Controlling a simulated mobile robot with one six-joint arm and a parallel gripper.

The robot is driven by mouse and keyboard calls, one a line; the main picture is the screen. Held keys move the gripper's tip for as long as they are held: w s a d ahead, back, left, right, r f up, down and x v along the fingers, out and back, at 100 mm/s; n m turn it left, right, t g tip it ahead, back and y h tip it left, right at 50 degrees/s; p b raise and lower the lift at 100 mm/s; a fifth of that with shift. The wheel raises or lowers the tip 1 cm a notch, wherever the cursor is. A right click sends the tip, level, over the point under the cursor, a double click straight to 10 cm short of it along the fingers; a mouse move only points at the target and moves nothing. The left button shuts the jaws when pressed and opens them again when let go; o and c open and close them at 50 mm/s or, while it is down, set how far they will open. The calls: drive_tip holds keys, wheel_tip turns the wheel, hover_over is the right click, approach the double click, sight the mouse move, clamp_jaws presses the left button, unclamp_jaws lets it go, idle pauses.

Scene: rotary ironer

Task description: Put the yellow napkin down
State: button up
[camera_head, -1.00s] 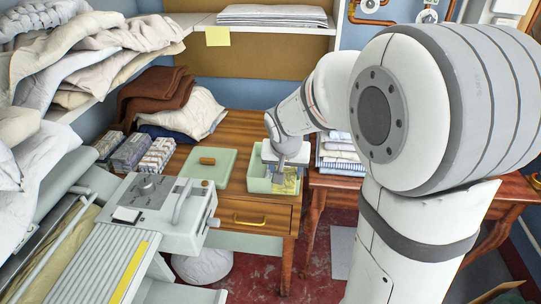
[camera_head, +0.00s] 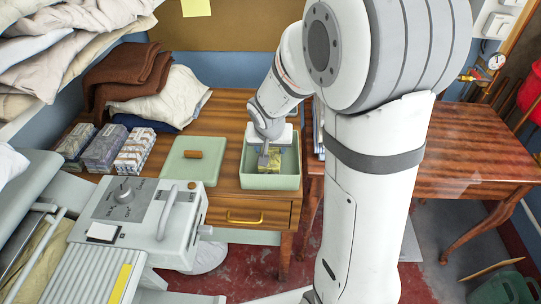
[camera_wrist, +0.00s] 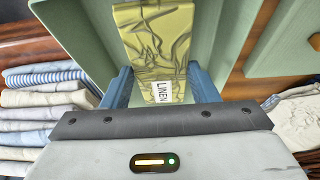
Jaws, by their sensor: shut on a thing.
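The yellow napkin (camera_head: 270,163) is folded, with a dark leaf pattern. In the wrist view the napkin (camera_wrist: 155,45) shows a white "LINEN" label and sits between two blue fingers. My gripper (camera_head: 265,150) is shut on it, pointing down at the open green box (camera_head: 270,182). The napkin appears within the box opening, and its lower end is above or near the box floor; I cannot tell if it touches. Green box walls (camera_wrist: 80,30) flank the napkin in the wrist view.
The green lid (camera_head: 185,172) with a wooden handle lies left of the box on the wooden table. Packed bundles (camera_head: 105,148), brown and cream cloths (camera_head: 165,98) and the ironer (camera_head: 130,215) are further left. Folded linens (camera_wrist: 45,100) show beside the box. The right table (camera_head: 470,150) is clear.

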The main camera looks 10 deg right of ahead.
drive_tip(key=shift+f+b, duration=0.3)
drive_tip(key=shift+f, duration=1.3)
drive_tip(key=shift+f, duration=0.2)
drive_tip(key=o, duration=0.9)
drive_tip(key=shift+o, duration=0.2)
drive_tip(key=shift+r, duration=0.2)
